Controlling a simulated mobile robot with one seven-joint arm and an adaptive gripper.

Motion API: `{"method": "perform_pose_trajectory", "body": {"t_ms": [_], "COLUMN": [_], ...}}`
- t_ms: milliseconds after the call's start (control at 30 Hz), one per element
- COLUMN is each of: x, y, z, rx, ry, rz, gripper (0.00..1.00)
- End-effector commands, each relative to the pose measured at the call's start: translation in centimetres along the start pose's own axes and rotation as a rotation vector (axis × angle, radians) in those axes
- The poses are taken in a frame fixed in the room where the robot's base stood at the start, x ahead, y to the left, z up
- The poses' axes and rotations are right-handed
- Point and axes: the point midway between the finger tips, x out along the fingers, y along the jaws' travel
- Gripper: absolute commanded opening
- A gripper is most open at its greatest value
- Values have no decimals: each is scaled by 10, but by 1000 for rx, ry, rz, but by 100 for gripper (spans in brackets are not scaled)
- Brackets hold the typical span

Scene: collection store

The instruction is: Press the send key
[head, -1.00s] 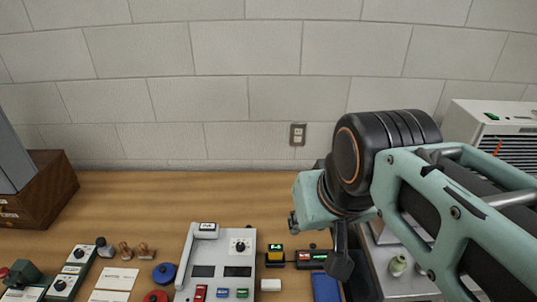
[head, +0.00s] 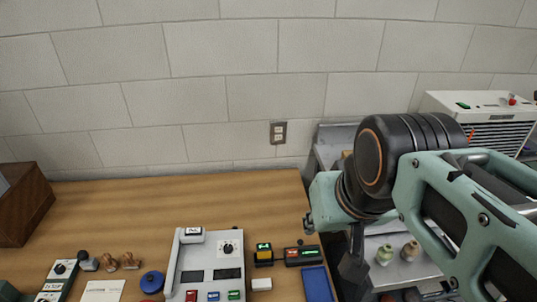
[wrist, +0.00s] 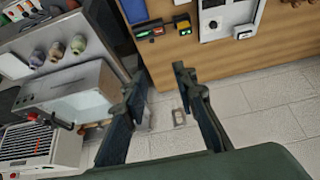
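A light grey console (head: 206,262) stands on the wooden desk, with red (head: 191,296), blue (head: 213,296) and green (head: 233,295) keys along its front. To its right are a small black box with a yellow and green top (head: 264,255) and a low black box with green and red keys (head: 303,255). No label is readable, so I cannot tell which key is send.
The wooden desk (head: 110,215) is bare towards the wall. A blue pad (head: 317,284), a white block (head: 261,284), stamps (head: 120,262) and a blue disc (head: 152,282) lie near the front. Right of the desk, a metal cart holds several small vases (head: 386,254) near a vented white unit (head: 480,118).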

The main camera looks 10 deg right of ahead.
Motion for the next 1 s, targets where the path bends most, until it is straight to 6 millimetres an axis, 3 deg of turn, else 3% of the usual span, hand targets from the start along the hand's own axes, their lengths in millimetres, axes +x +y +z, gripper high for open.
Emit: {"method": "perform_pose_trajectory", "body": {"t_ms": [200,433,1000], "x": [0,0,0], "y": [0,0,0], "z": [0,0,0], "rx": [0,0,0], "ry": [0,0,0], "rz": [0,0,0], "gripper": [26,1,0]}}
